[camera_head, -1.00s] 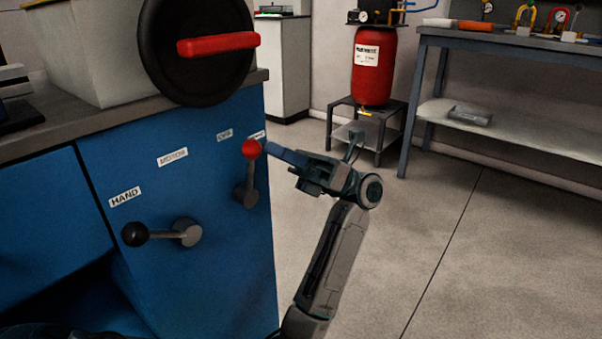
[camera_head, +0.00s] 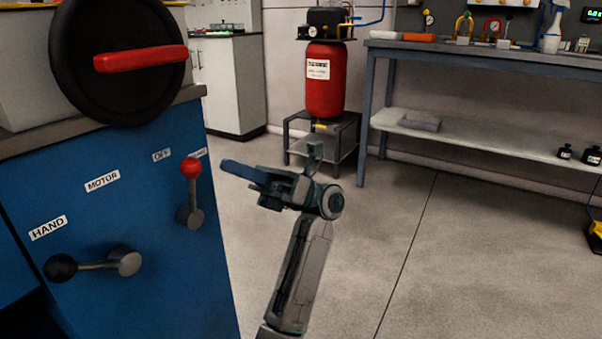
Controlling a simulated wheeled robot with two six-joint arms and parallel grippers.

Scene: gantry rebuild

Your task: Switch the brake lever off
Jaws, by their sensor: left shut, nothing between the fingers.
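The red-knobbed lever (camera_head: 191,170) stands about upright on the blue cabinet front (camera_head: 150,270), near its right edge. Its knob is just right of the "OFF" label (camera_head: 161,155) and partly covers another label, which I cannot read. A black-knobbed lever (camera_head: 62,267) lies nearly level, its knob pointing left below the "HAND" label (camera_head: 48,228). A "MOTOR" label (camera_head: 102,181) sits between. My left gripper (camera_head: 228,166) is shut and empty, right of the red knob with a visible gap, its blue fingers pointing left. My right gripper is not in view.
A black wheel with a red handle (camera_head: 140,58) stands above the cabinet top. A red tank (camera_head: 325,80) stands on a low stand behind. A grey workbench (camera_head: 480,55) runs along the back right.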

